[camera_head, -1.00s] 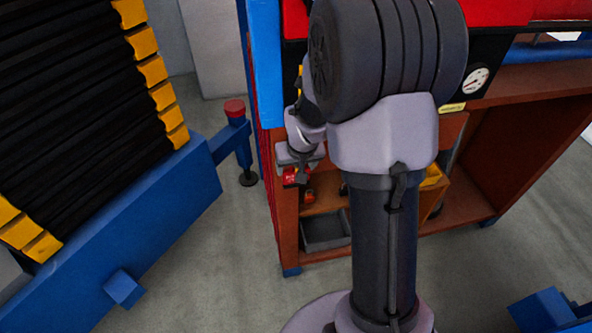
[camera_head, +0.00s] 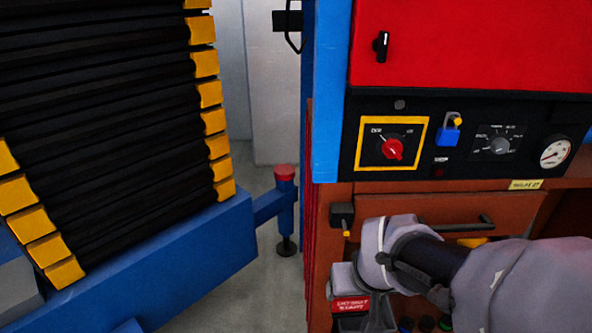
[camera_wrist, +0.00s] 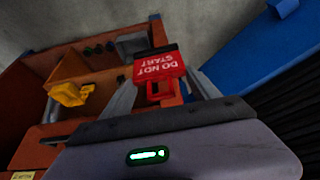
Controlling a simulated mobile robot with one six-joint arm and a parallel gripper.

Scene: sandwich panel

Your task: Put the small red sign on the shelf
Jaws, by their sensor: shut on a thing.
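The small red sign (camera_head: 352,303) has white lettering reading "DO NOT START". My gripper (camera_head: 366,318) is shut on it, low in the head view in front of the brown cabinet's left part. In the wrist view the sign (camera_wrist: 160,66) shows upside down between the two grey fingers of my gripper (camera_wrist: 160,88), with a red loop below its lettering. The brown shelf (camera_wrist: 72,66) with compartments lies beyond the sign at upper left in the wrist view. In the head view my arm and the frame edge hide most of the shelf.
Above the shelf, the black control panel (camera_head: 468,143) carries a red switch (camera_head: 392,149) and a blue padlock (camera_head: 448,134). A closed drawer (camera_head: 460,212) is below. A blue frame (camera_head: 170,262) stands left.

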